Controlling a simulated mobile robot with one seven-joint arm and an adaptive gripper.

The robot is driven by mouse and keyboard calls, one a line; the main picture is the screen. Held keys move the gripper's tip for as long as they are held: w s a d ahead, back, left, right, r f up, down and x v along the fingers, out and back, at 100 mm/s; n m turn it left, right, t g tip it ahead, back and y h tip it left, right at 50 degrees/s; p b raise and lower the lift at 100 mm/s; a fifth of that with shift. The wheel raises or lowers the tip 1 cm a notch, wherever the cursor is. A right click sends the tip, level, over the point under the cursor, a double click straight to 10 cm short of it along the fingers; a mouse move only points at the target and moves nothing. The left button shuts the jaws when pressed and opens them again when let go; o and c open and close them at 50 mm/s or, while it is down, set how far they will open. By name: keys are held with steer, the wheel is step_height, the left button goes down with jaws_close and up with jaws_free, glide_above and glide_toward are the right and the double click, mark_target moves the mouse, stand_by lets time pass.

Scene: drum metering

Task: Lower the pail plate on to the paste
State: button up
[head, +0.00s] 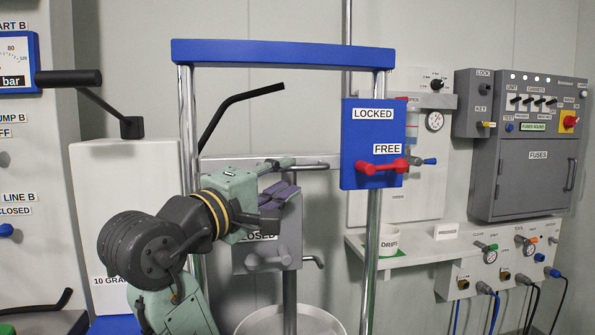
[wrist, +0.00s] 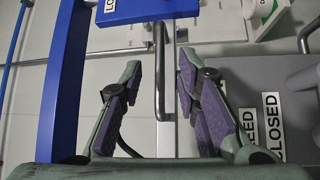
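The white pail (head: 290,322) stands at the bottom of the head view; only its rim and upper part show, and no plate can be made out inside it. Above it is a lift frame with a blue top bar (head: 285,53) and steel posts. A blue box (head: 360,140) marked LOCKED and FREE is on the right post. Its red lever (head: 382,168) lies roughly level by the FREE label. My gripper (head: 285,203) is in front of the frame, left of this box. In the wrist view my gripper (wrist: 158,85) has its fingers apart, with a grey rod (wrist: 160,75) behind the gap.
A grey box (head: 270,258) with a partly hidden CLOSED label and a handle is just below my gripper. A bent black lever (head: 235,105) rises behind the frame. A shelf (head: 410,250) and grey fuse cabinet (head: 525,150) are at the right. A gauge panel stands left.

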steer(key=v, duration=0.5)
steer(key=shift+s+a, duration=0.2)
steer(key=shift+s, duration=0.05)
